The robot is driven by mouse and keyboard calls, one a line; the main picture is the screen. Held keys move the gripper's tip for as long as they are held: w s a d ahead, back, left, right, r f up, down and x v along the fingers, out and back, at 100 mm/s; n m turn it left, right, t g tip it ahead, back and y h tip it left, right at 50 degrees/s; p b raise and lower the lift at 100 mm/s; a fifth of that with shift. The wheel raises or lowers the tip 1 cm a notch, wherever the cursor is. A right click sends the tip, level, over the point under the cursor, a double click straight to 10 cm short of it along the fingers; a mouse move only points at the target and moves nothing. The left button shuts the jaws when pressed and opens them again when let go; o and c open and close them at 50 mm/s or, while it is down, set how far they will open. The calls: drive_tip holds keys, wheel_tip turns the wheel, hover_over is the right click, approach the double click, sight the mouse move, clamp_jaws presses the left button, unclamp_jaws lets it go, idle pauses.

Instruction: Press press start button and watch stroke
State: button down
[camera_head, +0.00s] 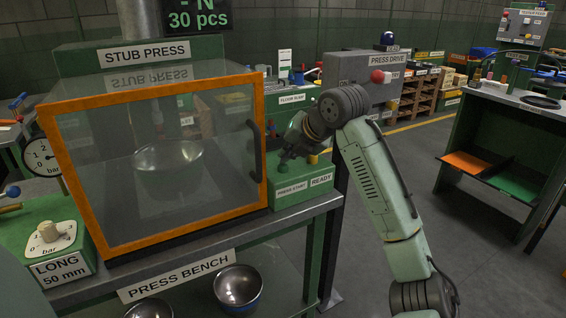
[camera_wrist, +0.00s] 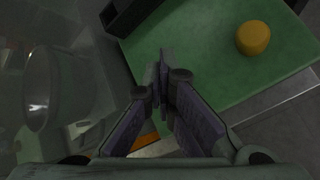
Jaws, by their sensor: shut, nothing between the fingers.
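The stub press (camera_head: 150,55) stands on the bench with its orange-framed clear door (camera_head: 155,232) shut. A steel bowl shape on a green base (camera_head: 168,185) shows behind the door. The green control box (camera_head: 318,172) beside the press has PRESS START and READY labels. A yellow round cap (camera_head: 312,159) sits on top above READY, and also shows in the wrist view (camera_wrist: 253,38). My gripper (camera_head: 287,158) is shut and empty, low over the PRESS START end. It also shows in the wrist view (camera_wrist: 164,62). I cannot make out the start button at my fingertips.
The door's dark handle (camera_head: 255,150) is just left of my gripper. A knob box (camera_head: 50,238) labelled LONG 50 mm and a bar gauge (camera_head: 40,160) are at the left. The press drive cabinet (camera_head: 360,68) stands behind. Bowls (camera_head: 238,287) are under the bench.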

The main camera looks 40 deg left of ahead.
idle(0.3)
drive_tip(key=shift+r+p, duration=0.95)
wheel_tip(320, 180, up, 5)
drive_tip(key=p, duration=0.4)
